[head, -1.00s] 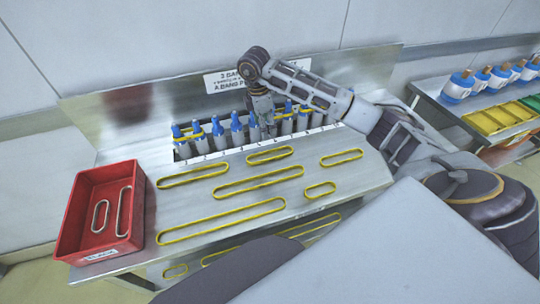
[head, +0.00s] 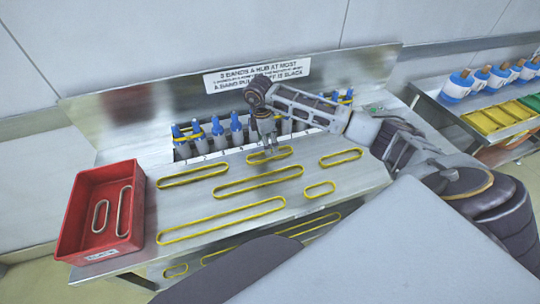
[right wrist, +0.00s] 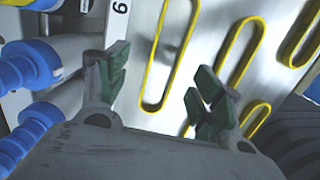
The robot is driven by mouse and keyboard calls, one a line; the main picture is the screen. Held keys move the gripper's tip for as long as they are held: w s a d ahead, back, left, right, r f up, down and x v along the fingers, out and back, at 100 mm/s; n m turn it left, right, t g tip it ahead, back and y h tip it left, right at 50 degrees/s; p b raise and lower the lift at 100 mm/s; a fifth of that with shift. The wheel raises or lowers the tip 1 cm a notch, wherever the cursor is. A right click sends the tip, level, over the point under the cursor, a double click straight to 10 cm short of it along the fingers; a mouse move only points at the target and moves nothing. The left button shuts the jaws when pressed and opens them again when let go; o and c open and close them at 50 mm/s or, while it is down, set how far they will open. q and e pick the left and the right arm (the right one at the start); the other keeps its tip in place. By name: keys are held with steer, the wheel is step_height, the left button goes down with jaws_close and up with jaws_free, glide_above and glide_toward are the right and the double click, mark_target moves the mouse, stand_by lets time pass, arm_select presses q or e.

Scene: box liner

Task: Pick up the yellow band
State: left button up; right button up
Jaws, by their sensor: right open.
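Several yellow bands lie flat on the metal worktop. One yellow band (head: 285,149) lies near the back middle, just in front of the hub row, partly hidden by my right gripper. My right gripper (head: 267,150) points down over this band, open and empty. In the right wrist view a yellow band (right wrist: 147,82) shows between and beyond the two green-padded fingertips (right wrist: 160,88), not clasped. Other yellow bands lie nearby: a long one (head: 222,221), a middle one (head: 258,186), one at left (head: 193,176), and two at right (head: 341,158) (head: 320,190). My left gripper is out of view.
A row of blue-topped hubs (head: 217,131) stands behind the bands; they also show in the right wrist view (right wrist: 30,70). A red bin (head: 75,222) with two pale bands stands at left. A sign (head: 257,76) is on the back panel. A second table is at right.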

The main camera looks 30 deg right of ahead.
mark_target(270, 156)
steer(key=shift+s+f, duration=0.15)
steer(key=shift+f, duration=0.3)
steer(key=f, duration=0.3)
steer(key=shift+s+d+f+p, duration=0.1)
steer(key=shift+s+f+p, duration=0.15)
steer(key=shift+s+p, duration=0.1)
steer(key=shift+f, duration=0.4)
steer(key=c, duration=0.9)
steer(key=shift+c, duration=0.5)
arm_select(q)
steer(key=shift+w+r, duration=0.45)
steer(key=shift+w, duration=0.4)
